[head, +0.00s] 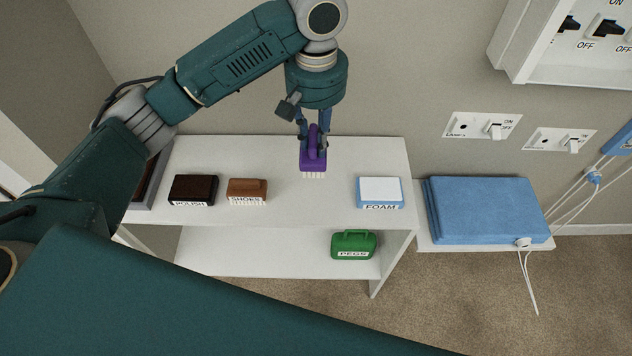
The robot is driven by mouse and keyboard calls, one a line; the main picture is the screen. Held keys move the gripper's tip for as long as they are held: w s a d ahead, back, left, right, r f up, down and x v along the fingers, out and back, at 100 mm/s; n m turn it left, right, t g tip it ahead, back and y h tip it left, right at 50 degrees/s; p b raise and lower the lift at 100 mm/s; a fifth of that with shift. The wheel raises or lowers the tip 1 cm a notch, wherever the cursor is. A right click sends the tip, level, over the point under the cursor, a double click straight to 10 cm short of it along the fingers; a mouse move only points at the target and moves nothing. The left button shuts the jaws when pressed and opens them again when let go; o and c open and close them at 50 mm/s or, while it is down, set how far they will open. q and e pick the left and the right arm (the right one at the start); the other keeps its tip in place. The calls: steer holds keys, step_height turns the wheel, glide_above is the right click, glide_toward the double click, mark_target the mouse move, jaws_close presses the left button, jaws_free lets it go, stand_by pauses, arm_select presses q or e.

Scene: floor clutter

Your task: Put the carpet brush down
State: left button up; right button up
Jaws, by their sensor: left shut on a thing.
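The carpet brush (313,163) is purple with pale bristles underneath and an upright handle. My left gripper (314,135) points down and is shut on the brush's handle. The brush is upright over the back middle of the white shelf unit's top (290,205), between the shoe brush and the foam block. I cannot tell whether its bristles touch the surface. My right gripper is not in view.
On the top stand a dark polish block (193,188), a brown shoes brush (247,189) and a blue-and-white foam block (380,191). A green pegs case (354,244) is on the lower shelf. Folded blue cloth (485,210) lies at right. The front middle top is clear.

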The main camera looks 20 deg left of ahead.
arm_select(q)
step_height(320, 180, down, 16)
steer(key=shift+w+r+p, duration=0.1)
steer(key=shift+p, duration=0.35)
steer(key=o, duration=1)
steer(key=shift+f, duration=0.2)
step_height(320, 180, up, 12)
steer(key=shift+r+b, duration=0.2)
steer(key=shift+b, duration=0.35)
